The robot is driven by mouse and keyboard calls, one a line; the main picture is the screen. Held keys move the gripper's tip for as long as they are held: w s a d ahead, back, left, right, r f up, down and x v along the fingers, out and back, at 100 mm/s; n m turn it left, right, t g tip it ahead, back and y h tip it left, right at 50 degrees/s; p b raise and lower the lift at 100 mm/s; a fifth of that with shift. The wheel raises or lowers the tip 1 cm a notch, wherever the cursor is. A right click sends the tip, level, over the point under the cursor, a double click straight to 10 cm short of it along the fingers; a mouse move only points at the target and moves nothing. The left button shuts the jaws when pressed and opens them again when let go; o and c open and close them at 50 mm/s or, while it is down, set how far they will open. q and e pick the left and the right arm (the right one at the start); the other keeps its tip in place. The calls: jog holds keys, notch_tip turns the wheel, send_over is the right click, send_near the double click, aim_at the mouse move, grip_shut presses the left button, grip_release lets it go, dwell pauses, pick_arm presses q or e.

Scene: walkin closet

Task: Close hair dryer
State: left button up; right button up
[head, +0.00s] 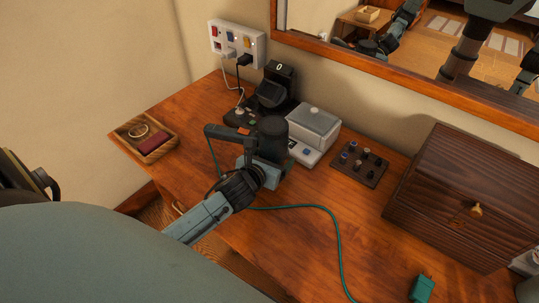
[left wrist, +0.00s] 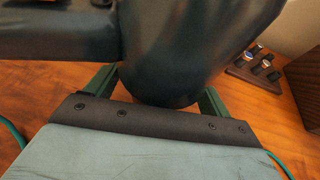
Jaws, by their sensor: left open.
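The hair dryer (head: 272,132) is dark, with a thick barrel and a slimmer handle (head: 226,132) sticking out to the left. An orange switch (head: 244,132) shows where they meet. A green cord runs from it across the desk to a green plug (head: 422,289). My left gripper (head: 262,165) is open at the near side of the barrel. In the left wrist view the barrel (left wrist: 190,45) sits between the spread fingers (left wrist: 158,92), and the handle (left wrist: 55,35) extends left. Contact with the fingers is unclear. My right gripper is not directly in view.
The wooden desk (head: 300,225) holds a tray (head: 158,148) at left, a black device (head: 275,85) and a grey-lidded box (head: 312,130) behind the dryer, a small rack (head: 358,164) and a large wooden box (head: 462,190) at right. An outlet strip (head: 237,43) and mirror are on the wall.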

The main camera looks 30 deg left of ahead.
pick_arm(q)
jog(key=p+v, duration=0.2)
jog(key=v, duration=1)
jog(key=shift+r, duration=0.25)
pick_arm(e)
jog(key=a+r, duration=0.2)
jog(key=a, duration=0.1)
jog(key=shift+r, duration=0.15)
pick_arm(q)
jog(key=shift+d, duration=0.1)
pick_arm(e)
jog(key=shift+s+a, duration=0.1)
